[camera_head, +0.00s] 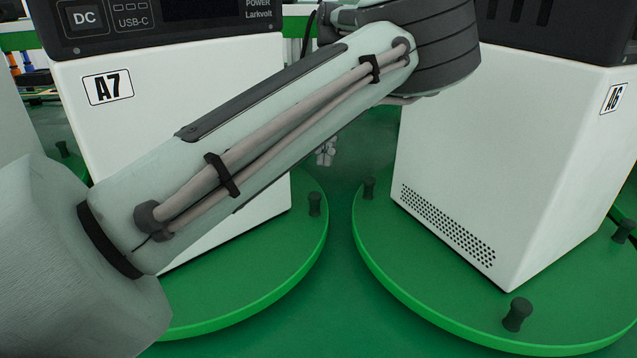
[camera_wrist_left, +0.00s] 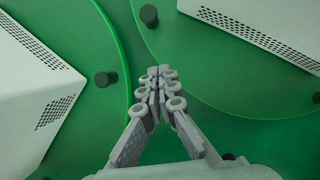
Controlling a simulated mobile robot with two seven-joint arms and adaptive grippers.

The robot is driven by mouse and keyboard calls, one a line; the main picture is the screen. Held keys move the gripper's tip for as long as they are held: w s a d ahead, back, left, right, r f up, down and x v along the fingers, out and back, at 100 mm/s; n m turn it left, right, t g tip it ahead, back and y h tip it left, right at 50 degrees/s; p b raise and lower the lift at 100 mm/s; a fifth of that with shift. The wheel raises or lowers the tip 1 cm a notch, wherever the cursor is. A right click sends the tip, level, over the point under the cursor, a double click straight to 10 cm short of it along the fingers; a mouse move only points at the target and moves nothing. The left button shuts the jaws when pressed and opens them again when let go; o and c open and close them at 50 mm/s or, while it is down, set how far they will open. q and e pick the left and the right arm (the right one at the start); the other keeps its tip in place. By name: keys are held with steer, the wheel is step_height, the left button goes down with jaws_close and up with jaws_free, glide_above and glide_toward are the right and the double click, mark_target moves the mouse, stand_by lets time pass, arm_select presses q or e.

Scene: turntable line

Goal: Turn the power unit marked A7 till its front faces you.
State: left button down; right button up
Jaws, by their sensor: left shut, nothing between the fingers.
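The power unit marked A7 (camera_head: 230,210) is a white box with a dark top section, on a green turntable (camera_head: 285,280) at left in the head view. Its A7 label and dark panel with DC, USB-C and POWER Larkvolt markings face the head camera at a slight angle. A dark peg (camera_head: 315,203) stands near the turntable's rim. My left arm crosses in front of the unit and hides much of it. My left gripper (camera_head: 325,153) is small and partly hidden behind the arm, near the gap between the turntables. In the left wrist view its fingers (camera_wrist_left: 160,84) are shut and empty.
The power unit marked A6 (camera_head: 480,160) stands on a second green turntable (camera_head: 410,300) at right, with dark pegs (camera_head: 517,314) near its rim. The wrist view shows two vented white boxes and a peg (camera_wrist_left: 105,79) left of the fingers. A narrow green gap separates the turntables.

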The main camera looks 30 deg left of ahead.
arm_select(q)
steer(key=x, duration=0.4)
steer(key=s, duration=0.1)
steer(key=s+d, duration=0.1)
steer(key=s, duration=0.1)
steer(key=shift+s+d, duration=0.15)
steer(key=shift+s, duration=0.25)
